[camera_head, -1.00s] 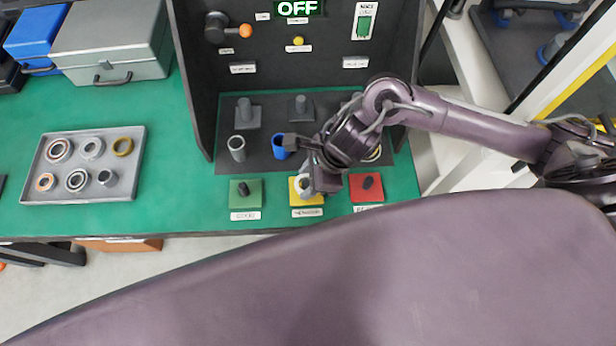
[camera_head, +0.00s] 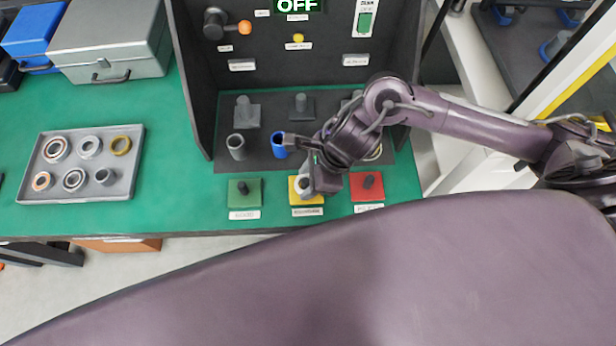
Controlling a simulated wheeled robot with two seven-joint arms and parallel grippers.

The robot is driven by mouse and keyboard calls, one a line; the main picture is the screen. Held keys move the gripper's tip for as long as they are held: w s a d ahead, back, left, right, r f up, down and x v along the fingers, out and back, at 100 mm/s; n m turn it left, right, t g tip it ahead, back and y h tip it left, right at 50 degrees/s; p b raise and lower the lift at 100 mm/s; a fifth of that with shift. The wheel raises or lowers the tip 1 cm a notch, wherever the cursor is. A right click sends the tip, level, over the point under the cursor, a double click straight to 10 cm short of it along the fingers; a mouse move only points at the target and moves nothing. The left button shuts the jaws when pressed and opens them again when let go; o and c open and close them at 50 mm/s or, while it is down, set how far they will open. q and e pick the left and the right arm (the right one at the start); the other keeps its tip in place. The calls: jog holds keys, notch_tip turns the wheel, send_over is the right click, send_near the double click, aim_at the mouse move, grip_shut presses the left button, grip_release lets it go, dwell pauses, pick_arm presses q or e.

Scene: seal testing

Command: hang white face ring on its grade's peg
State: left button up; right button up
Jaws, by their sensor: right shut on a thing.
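The white face ring (camera_head: 303,186) is at the yellow block (camera_head: 304,198), the middle one of three peg blocks along the bench front. My right gripper (camera_head: 313,184) is shut on the ring and hides much of it and the yellow block's peg. I cannot tell whether the ring is around the peg or just above it. The green block (camera_head: 245,194) on the left and the red block (camera_head: 367,188) on the right each show a bare dark peg. Labels lie in front of the blocks, too small to read surely. My left gripper is not in view.
A grey tray (camera_head: 122,187) with several rings and bearings lies on the left of the green bench. Behind the blocks stand a grey tube (camera_head: 237,146), a blue tube (camera_head: 279,144) and dark posts (camera_head: 247,112) inside the black test booth. The panel sign reads OFF.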

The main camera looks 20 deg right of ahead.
jog(key=shift+f+b, duration=0.5)
jog(key=shift+b, duration=0.15)
dwell(0.5)
jog(key=o, duration=1.2)
notch_tip(320, 180, up, 9)
jog(key=p, duration=0.6)
jog(key=shift+p, duration=0.3)
